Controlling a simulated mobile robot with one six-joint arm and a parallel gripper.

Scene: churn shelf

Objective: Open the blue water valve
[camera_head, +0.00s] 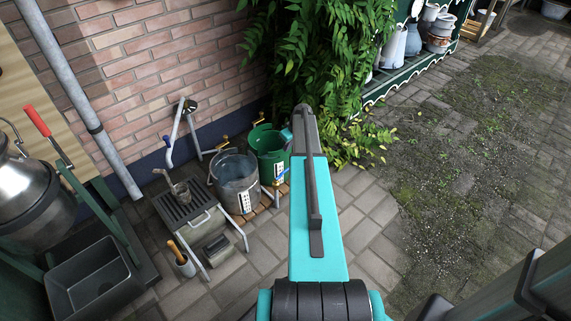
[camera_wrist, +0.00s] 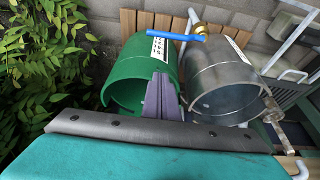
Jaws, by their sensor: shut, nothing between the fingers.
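The blue valve lever (camera_wrist: 176,37) shows in the wrist view as a straight blue handle on a brass fitting (camera_wrist: 200,29). In the head view my arm hides the gripper.
A slatted metal stand (camera_head: 188,207) with a bent pipe is left of the buckets. A dark tub (camera_head: 93,281) and metal churn (camera_head: 38,195) are further left. Leafy plants (camera_head: 315,60) hang behind my arm. Paving on the right (camera_head: 470,190) is open.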

